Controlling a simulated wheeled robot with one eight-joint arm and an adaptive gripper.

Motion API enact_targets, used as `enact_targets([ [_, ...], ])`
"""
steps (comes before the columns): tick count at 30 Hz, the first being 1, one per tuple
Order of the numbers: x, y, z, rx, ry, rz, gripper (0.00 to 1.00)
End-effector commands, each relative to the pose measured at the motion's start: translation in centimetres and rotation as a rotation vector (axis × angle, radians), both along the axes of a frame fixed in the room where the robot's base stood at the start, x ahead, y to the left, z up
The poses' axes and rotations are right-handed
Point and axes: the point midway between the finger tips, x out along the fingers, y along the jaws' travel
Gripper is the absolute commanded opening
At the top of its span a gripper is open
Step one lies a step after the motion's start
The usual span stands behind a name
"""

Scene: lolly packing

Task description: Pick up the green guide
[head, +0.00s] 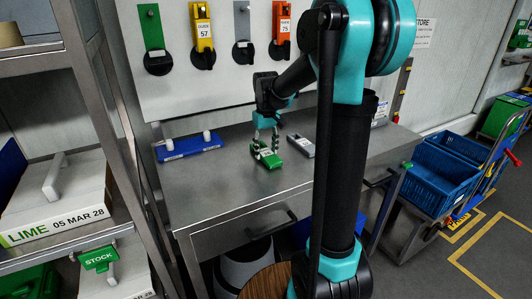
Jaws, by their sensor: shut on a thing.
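The green guide (268,158) is at the steel workbench (215,193), near its middle. It is a small green block with a pale label. My gripper (265,146) points down from above with its fingers shut on the green guide. The fingers cover part of its upper side. I cannot tell whether the guide touches the bench top or is slightly above it.
A blue guide (188,146) with white knobs lies at the bench's back left. A grey guide (301,144) lies just right of the green one. Coloured tags, including a yellow one (202,30), hang behind. Blue crates (440,175) stand right; a shelf (70,238) stands left.

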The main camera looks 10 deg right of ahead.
Motion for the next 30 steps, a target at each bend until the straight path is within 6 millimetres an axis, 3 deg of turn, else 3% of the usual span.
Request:
enact_targets([
  [8, 0.0, 0.0, 4.0, 0.0, 0.0, 0.0, 0.07],
  [21, 0.0, 0.0, 15.7, 0.0, 0.0, 0.0, 0.07],
  [30, 0.0, 0.0, 19.2, 0.0, 0.0, 0.0, 0.07],
])
